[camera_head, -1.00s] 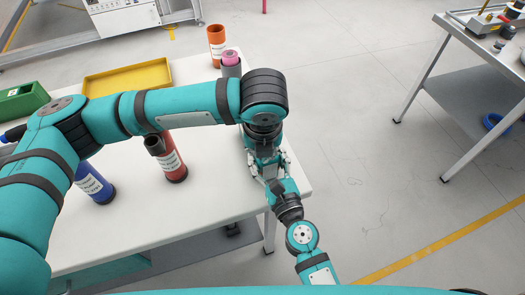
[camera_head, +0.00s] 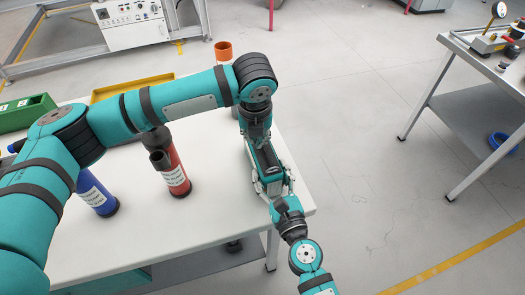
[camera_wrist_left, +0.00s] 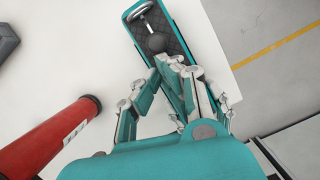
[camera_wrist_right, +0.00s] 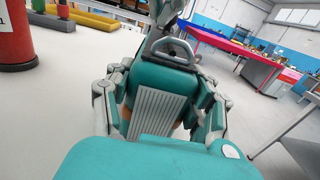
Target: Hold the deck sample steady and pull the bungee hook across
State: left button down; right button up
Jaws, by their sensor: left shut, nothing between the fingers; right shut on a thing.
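The deck sample (camera_head: 266,157) is a teal block with a dark top, near the right edge of the white table. In the left wrist view its dark pad (camera_wrist_left: 176,38) carries a black ball (camera_wrist_left: 158,42) and a metal loop, perhaps the bungee hook (camera_wrist_left: 138,12). My right gripper (camera_wrist_right: 160,95) is shut on the sample's near end, its fingers on both sides of the ribbed grey face (camera_wrist_right: 158,112). My left gripper (camera_wrist_left: 183,66) is shut and empty above the sample, its fingertips close to the ball. Whether they touch it, I cannot tell.
A red tube (camera_head: 176,180) and a blue tube (camera_head: 97,190) stand left of the sample. An orange cup (camera_head: 223,50), a yellow tray (camera_head: 120,86) and a green bin (camera_head: 27,112) are farther back. The white table (camera_head: 215,225) is clear in front. Floor lies to the right.

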pick_arm(q)
jog(key=shift+w+a, duration=0.2)
jog(key=shift+w, duration=0.35)
jog(key=shift+s, duration=0.15)
jog(key=shift+s, duration=0.3)
jog(key=s, duration=0.3)
jog(key=shift+d, duration=0.15)
jog(key=v, duration=1)
jog(key=shift+s, duration=0.15)
pick_arm(e)
jog(key=o, duration=1.3)
jog(key=shift+o, duration=0.2)
